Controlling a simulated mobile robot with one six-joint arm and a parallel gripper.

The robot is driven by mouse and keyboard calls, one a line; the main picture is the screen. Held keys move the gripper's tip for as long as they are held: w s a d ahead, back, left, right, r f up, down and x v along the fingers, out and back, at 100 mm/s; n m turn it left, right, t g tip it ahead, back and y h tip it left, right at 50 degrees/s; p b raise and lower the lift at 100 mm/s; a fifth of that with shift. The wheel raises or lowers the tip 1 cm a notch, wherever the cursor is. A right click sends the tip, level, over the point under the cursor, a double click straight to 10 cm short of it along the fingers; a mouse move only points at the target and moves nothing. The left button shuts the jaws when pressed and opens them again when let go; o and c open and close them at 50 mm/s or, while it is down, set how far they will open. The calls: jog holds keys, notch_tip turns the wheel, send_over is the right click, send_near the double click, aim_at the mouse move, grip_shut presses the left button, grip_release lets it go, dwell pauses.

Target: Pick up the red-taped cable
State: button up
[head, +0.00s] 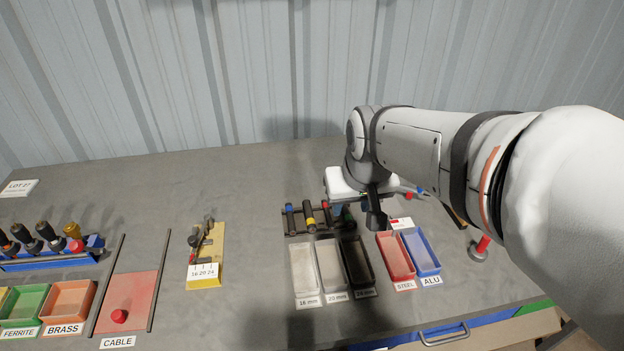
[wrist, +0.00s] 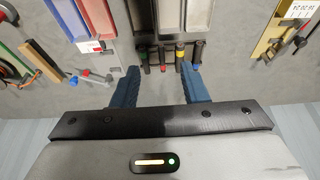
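The red-taped cable (head: 325,206) lies in a dark rack beside other short taped cables, including a blue-taped one (head: 290,208) and a yellow-taped one (head: 310,220). In the wrist view the red-taped cable (wrist: 163,62) is in the row between the green-taped (wrist: 145,63) and yellow-taped ones (wrist: 180,55). My gripper (wrist: 160,84) is open, with its blue fingers apart and nothing seen between them. The row of cable ends shows just beyond the fingertips.
Three size trays (head: 303,277) stand in front of the rack. The STEEL bin (head: 395,262) and ALU bin (head: 425,262) are to the right. A yellow gauge block (head: 207,265) and the red CABLE mat (head: 135,290) are left, with open grey table between.

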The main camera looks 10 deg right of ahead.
jog(key=b, duration=0.8)
send_near(328, 213)
jog(key=shift+s+a+f+t, duration=0.1)
jog(key=shift+s+f+t, duration=0.2)
jog(key=shift+s, duration=0.2)
jog(key=shift+w+p+x, duration=0.15)
jog(key=shift+x, duration=1.85)
jog(key=shift+w+p+x, duration=0.15)
jog(key=shift+w+x, duration=0.05)
jog(key=shift+x, duration=1.75)
jog(key=shift+r, duration=0.15)
jog(key=shift+c, duration=0.3)
grip_shut()
